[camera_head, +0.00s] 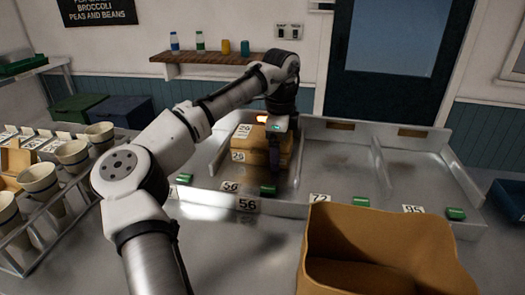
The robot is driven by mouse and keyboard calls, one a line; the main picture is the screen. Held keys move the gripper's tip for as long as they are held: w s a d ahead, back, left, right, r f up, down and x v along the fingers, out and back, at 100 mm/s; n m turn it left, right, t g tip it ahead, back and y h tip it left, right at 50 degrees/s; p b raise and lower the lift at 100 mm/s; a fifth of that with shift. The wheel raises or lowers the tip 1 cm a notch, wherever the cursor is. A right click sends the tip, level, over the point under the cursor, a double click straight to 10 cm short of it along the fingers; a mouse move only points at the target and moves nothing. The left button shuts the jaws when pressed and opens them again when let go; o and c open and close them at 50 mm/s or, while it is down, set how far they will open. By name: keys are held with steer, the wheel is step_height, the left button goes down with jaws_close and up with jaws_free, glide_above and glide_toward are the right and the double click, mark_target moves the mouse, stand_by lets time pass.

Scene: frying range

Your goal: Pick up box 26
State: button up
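A brown cardboard box (245,142) lies in the left bay of the metal tray on the counter. It has a white label on top that seems to read 26 and another on its front face; I cannot tell whether this is one box or two stacked. My gripper (272,163) points down at the box's right side, with a dark finger in front of it. The wrist and box hide the other finger, so I cannot tell whether it is open, shut or touching the box.
The metal tray's low dividers (380,165) separate bays; the middle and right bays look empty. Number tags and green clips line its front edge. A large open brown carton (345,270) stands at front right. A rack of paper cones (72,155) stands left.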

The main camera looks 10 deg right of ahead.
steer(key=shift+r, duration=0.1)
steer(key=c, duration=1.1)
